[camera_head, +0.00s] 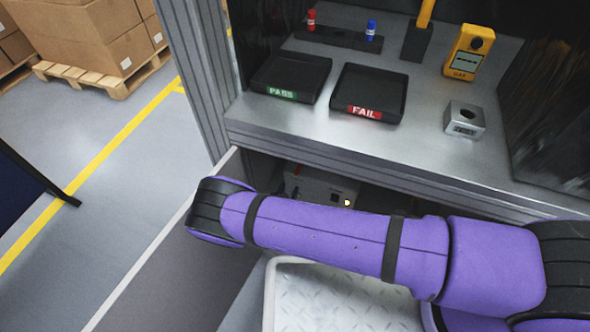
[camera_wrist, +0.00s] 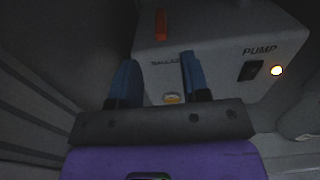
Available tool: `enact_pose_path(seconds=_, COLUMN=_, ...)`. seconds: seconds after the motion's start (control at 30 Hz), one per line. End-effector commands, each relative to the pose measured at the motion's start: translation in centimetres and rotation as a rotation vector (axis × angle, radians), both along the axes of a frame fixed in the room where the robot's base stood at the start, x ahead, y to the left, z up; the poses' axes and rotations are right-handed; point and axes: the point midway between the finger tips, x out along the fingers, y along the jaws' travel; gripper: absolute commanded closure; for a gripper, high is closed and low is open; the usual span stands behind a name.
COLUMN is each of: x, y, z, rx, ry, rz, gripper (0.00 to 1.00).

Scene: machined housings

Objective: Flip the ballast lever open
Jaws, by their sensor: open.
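In the wrist view the grey pump box (camera_wrist: 215,45) stands ahead of my gripper (camera_wrist: 157,60). A red-orange lever (camera_wrist: 161,24) shows on the box above a partly covered label that seems to read BALLAST. The two blue fingers are apart with nothing gripped between them. The lever lies beyond the fingertips, roughly in line with the gap, and looks clear of both. A small round brass-coloured part (camera_wrist: 171,98) shows between the fingers, lower down. In the head view the pump box (camera_head: 320,187) sits under the bench, partly behind my arm; my gripper is hidden there.
A black rocker switch (camera_wrist: 250,70) and a lit lamp (camera_wrist: 277,71) are on the box below the word PUMP. The bench (camera_head: 290,125) above carries PASS (camera_head: 290,75) and FAIL (camera_head: 369,92) trays. Bench edge and side panels hem in the cabinet space.

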Motion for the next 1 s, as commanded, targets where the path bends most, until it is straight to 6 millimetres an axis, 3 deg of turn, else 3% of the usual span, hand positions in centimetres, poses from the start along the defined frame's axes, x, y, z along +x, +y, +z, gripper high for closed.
enact_pose_path(seconds=0.5, x=7.8, y=-2.9, z=0.0, rx=0.001, ry=0.001, rz=-0.005, gripper=0.57)
enact_pose_path(seconds=0.7, x=9.1, y=-3.3, z=0.1, rx=0.001, ry=0.001, rz=-0.003, gripper=0.57)
enact_pose_path(seconds=1.0, x=9.3, y=-3.4, z=0.1, rx=0.000, ry=0.001, rz=-0.003, gripper=0.57)
